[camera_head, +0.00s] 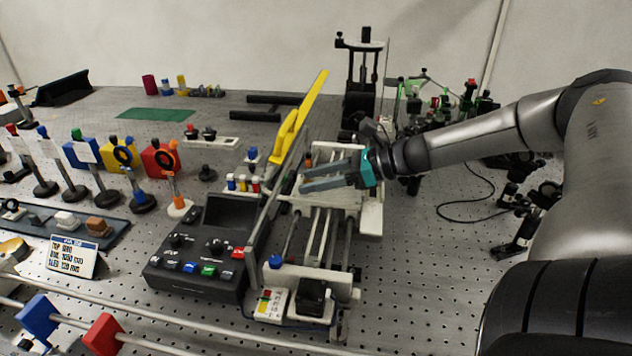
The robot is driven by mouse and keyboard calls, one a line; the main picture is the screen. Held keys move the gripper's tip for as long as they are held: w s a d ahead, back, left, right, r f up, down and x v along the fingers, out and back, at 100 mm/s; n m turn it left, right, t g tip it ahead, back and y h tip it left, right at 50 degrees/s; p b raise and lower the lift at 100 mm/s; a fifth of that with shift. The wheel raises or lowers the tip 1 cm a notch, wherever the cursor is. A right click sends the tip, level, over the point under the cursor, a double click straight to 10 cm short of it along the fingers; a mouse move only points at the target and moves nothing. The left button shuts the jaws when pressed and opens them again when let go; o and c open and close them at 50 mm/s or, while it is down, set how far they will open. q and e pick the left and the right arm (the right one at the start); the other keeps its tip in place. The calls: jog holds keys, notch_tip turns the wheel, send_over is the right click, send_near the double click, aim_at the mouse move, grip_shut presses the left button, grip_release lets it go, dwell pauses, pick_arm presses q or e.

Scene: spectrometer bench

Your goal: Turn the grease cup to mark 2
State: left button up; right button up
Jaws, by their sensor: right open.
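My right gripper (303,180) reaches in from the right with its fingers apart and nothing between them. It is over the far part of a white slide stage with rails (318,235). A small round blue cap (275,262) stands on the white block at the near end of this stage; it may be the grease cup, but I cannot be sure. The gripper is behind the cap and well apart from it. A small card with coloured marks (270,303) is in front of the cap; its marks are too small to read. My left gripper is not in view.
A black control box (200,262) with coloured buttons stands left of the stage. A tall yellow lever (300,115) rises close behind the gripper. Optics on posts (165,165) fill the left. The perforated bench right of the stage (420,275) is mostly clear.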

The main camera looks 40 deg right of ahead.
grip_shut()
dwell(0.3)
dwell(0.3)
